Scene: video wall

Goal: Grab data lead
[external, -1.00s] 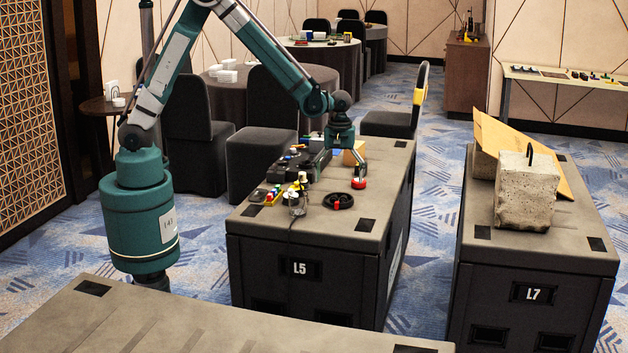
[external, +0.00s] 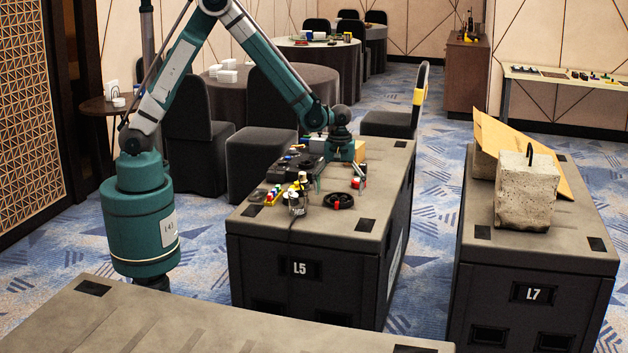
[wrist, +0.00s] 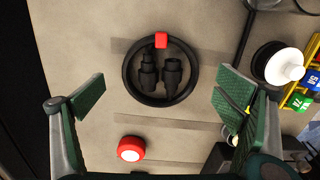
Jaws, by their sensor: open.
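The data lead appears to be the round black coil (external: 344,200) with a red tag, lying flat on the case marked L5. In the wrist view the black coil (wrist: 172,75) surrounds two thick black plugs, and the red tag (wrist: 162,40) is on its top edge.
A red-and-white round object (wrist: 131,148) lies near the left finger. A white-topped round object (wrist: 284,67) and a yellow rack (wrist: 300,99) stand right of the right finger. Several small items (external: 298,190) crowd the case's left side. Its front right is mostly clear.

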